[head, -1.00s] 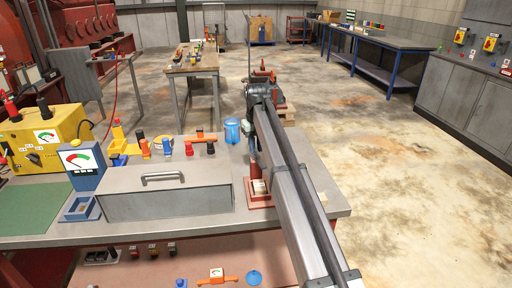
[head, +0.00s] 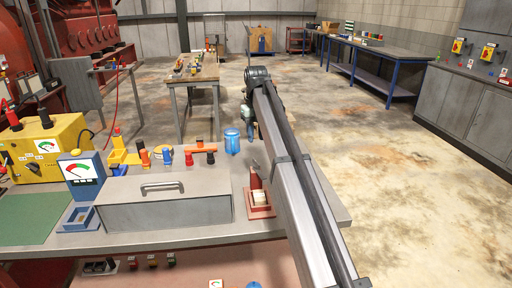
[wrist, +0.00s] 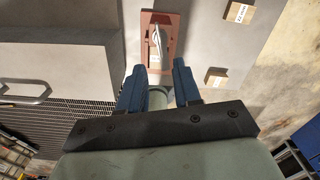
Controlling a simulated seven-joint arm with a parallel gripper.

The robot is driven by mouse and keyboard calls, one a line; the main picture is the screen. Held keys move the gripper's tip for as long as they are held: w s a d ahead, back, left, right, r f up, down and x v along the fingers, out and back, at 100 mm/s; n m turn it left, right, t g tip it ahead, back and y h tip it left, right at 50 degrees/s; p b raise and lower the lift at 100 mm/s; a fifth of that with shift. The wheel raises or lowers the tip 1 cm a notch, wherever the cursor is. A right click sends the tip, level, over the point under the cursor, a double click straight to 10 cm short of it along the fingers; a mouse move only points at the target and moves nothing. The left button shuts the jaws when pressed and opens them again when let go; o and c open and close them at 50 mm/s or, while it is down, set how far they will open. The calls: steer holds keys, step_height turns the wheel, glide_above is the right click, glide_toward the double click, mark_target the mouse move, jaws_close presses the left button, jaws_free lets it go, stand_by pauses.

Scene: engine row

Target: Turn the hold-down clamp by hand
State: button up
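What looks like the hold-down clamp (head: 262,203) sits near the right end of the bench: a red-brown base plate with a pale block and an upright red part. In the wrist view it is a red-brown plate (wrist: 149,62) with a pale metal lever on it, just beyond my fingertips. My gripper (wrist: 159,68) has two blue fingers spread apart, with nothing seen held between them. In the head view my gripper (head: 250,130) hangs above and behind the clamp, small and partly hidden by my arm. Contact with the clamp is not visible.
A grey box with a handle (head: 165,203) stands left of the clamp. A blue cylinder (head: 232,142) and red and orange fittings (head: 200,149) stand behind it. A gauge box (head: 82,178) is at left. Two labelled cartons (wrist: 240,11) show right of the clamp in the wrist view.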

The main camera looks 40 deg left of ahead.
steer(key=shift+r, duration=2.15)
steer(key=shift+c, duration=0.5)
